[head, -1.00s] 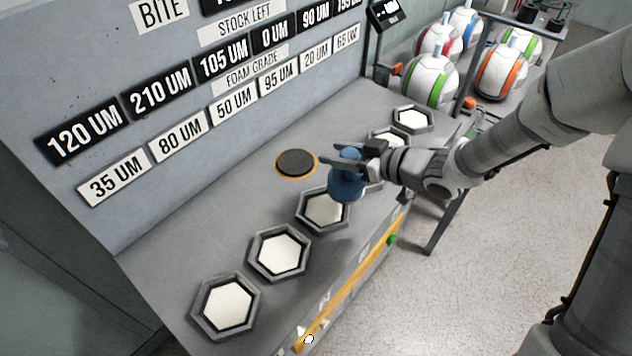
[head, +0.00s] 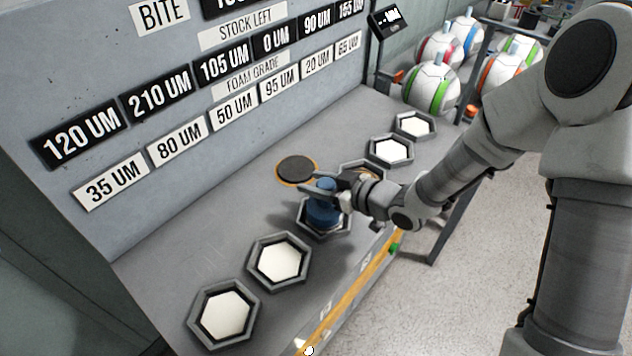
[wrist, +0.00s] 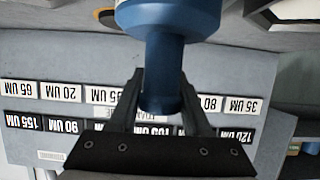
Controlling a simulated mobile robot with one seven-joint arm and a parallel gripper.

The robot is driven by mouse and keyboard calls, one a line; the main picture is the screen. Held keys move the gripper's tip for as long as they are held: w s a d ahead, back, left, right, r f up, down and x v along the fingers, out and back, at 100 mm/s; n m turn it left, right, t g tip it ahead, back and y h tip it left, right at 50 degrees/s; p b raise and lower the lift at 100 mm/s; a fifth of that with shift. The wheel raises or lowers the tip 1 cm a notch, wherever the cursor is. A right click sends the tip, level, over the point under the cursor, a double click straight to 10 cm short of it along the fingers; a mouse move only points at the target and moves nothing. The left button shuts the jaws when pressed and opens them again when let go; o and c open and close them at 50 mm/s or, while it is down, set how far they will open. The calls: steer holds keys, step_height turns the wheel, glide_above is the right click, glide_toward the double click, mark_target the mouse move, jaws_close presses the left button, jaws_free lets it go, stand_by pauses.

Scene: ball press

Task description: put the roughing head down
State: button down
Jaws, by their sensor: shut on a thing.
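The roughing head, a blue knobbed tool (head: 322,212), is held upright by my gripper (head: 326,187) at the third hexagonal holder (head: 316,233) from the near left. It covers most of that holder's pale centre; I cannot tell whether it touches the bottom. In the wrist view the blue head (wrist: 165,50) sits between the two fingers of my gripper (wrist: 163,98), which are shut on its neck. A dark round pad with an orange rim (head: 297,169) lies on the bench just behind the head.
Empty-looking hexagonal holders stand on both sides, such as the near one (head: 224,313) and the far one (head: 415,125). A sloped panel with number labels (head: 180,90) rises behind the bench. Striped balls (head: 431,86) stand at the back right.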

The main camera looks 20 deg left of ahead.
steer(key=shift+f, duration=0.1)
steer(key=shift+c, duration=1.8)
jaws_free()
